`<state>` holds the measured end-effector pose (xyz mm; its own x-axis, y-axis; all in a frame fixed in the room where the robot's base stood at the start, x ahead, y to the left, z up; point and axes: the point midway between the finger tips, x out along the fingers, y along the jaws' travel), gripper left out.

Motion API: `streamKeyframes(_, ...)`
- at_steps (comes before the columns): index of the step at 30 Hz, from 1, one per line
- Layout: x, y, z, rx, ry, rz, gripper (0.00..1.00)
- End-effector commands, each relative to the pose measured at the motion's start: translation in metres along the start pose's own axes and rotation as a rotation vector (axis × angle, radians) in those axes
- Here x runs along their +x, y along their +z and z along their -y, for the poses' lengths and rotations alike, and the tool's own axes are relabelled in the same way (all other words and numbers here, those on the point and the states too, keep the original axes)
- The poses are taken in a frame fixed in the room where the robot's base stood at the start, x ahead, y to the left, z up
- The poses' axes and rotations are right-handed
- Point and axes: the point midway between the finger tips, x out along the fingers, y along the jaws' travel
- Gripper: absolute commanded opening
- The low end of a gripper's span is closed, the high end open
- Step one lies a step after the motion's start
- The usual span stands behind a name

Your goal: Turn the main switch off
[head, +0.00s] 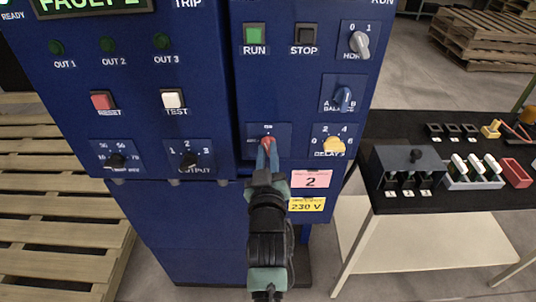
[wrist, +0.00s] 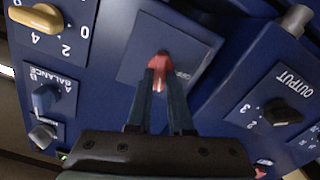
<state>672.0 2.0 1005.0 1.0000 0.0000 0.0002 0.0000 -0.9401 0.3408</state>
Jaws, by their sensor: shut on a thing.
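The main switch is a red knob (head: 266,141) on a dark blue square plate on the right-hand blue cabinet. It also shows in the wrist view (wrist: 160,62), between my fingertips. My gripper (head: 267,155) reaches up to the panel from below, its two blue-grey fingers shut on the red knob. In the wrist view my gripper (wrist: 161,78) has a finger on each side of the knob. The knob's handle points roughly along the fingers. A small label above the knob is too small to read surely, and the fingers hide part of the plate.
Close to the right are the yellow DELAY knob (head: 334,145) and the blue BALANCE knob (head: 343,98). The black OUTPUT knob (head: 189,160) is to the left. Above are the green RUN button (head: 254,34) and STOP button (head: 304,34). A black-topped table (head: 400,128) stands at right.

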Motion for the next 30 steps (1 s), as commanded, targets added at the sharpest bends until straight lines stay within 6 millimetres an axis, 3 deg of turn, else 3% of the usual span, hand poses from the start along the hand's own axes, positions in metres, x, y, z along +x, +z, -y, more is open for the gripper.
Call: streamKeyframes(30, -0.0002, 0.0008, 0.0031, -0.954, -0.001, 0.002, 0.00)
